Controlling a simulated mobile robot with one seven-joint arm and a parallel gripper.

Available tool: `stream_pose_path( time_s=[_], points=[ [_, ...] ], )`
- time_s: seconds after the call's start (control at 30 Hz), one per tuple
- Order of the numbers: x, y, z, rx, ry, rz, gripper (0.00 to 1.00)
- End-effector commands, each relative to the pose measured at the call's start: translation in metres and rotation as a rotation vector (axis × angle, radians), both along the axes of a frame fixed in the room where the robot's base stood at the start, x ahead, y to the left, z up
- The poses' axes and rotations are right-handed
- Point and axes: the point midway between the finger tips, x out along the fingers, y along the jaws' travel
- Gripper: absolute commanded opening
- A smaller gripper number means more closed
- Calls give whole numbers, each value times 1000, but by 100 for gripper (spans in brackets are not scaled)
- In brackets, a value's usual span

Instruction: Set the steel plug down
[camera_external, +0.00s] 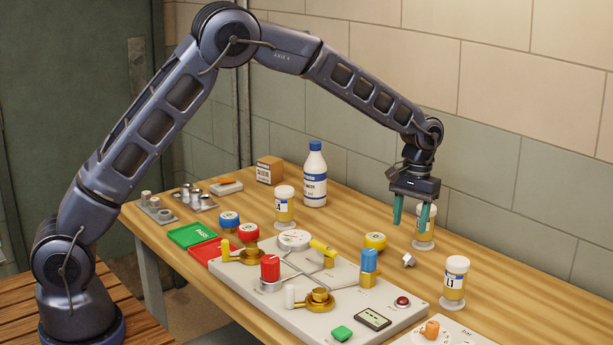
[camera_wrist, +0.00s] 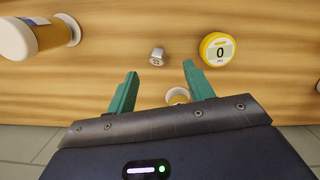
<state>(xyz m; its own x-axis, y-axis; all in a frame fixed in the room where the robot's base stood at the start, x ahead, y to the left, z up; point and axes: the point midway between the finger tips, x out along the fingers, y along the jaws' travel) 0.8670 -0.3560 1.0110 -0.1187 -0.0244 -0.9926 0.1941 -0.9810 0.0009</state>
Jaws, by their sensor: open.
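The steel plug (camera_external: 408,260) is a small grey metal piece lying on the bare wooden table, just behind the grey valve panel (camera_external: 335,275). In the wrist view the plug (camera_wrist: 157,56) lies beyond the fingertips, apart from them. My gripper (camera_external: 409,227) is open and empty, its teal fingers pointing down above the table near the plug. In the wrist view the open fingers (camera_wrist: 160,70) have only table and part of a jar showing between them.
The panel carries upright valves and knobs. The tiled wall is close behind.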

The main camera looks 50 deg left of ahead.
Motion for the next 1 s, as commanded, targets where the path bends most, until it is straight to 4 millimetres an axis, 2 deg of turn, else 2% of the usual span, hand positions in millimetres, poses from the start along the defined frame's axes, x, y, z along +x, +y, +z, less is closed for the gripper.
stream_pose_path(
  time_s=[0.1, 0.37, 0.47, 0.53, 0.77, 1.0],
  points=[
    [3, 0, 19, -1, -2, 0, 52],
    [4, 2, 40, 0, -3, 0, 52],
    [-1, 9, 52, -4, -11, -1, 52],
    [-8, 19, 67, -9, -23, -4, 52],
    [-49, 67, 129, -31, -83, -20, 52],
    [-105, 115, 183, -46, -148, -42, 52]
  ],
)
